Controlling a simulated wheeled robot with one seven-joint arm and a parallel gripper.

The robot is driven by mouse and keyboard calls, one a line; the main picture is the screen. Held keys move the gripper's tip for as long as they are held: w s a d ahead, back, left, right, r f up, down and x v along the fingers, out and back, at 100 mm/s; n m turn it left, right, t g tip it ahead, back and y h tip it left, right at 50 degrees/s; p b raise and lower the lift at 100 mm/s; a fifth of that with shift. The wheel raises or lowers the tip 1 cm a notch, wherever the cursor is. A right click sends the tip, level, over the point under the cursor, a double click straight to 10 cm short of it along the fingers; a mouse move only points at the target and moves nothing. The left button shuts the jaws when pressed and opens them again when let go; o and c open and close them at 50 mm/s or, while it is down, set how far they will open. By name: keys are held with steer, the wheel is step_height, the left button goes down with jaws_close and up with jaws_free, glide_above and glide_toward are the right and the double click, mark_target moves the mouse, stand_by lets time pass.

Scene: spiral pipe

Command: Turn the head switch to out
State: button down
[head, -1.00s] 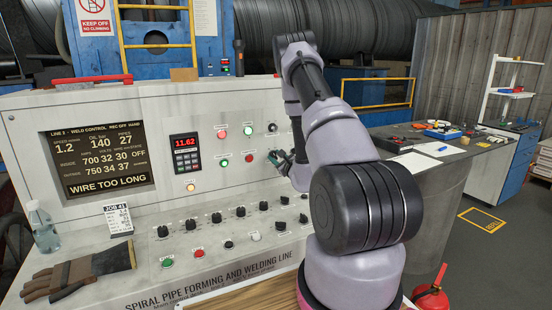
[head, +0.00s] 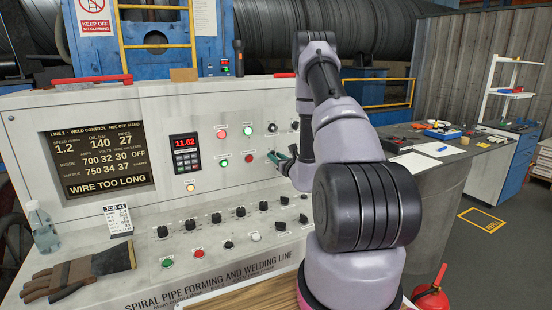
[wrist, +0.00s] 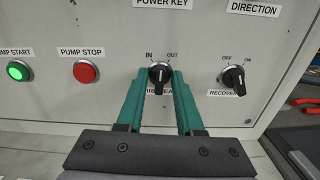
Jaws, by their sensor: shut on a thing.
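The head switch (wrist: 159,79) is a black rotary knob on the grey panel in the wrist view, with IN printed at its upper left and OUT at its upper right. Its handle looks close to upright, between the two marks. My gripper (wrist: 160,74) has its green fingers on either side of the knob, shut on it. The label under the knob is partly hidden by the fingers. In the head view my gripper (head: 281,158) is at the right part of the panel, and the knob cannot be made out there.
A second knob marked RECOVERY (wrist: 234,78) is close on the right in the wrist view. The red pump stop button (wrist: 86,71) and green pump start button (wrist: 19,70) are on the left. The console display (head: 98,160) reads WIRE TOO LONG.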

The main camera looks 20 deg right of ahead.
steer(key=m, duration=0.5)
steer(key=shift+d+f, duration=0.1)
steer(key=shift+m, duration=0.3)
stand_by(0.4)
steer(key=c, duration=0.9)
jaws_free()
steer(key=s, duration=1.1)
steer(key=shift+d, duration=0.2)
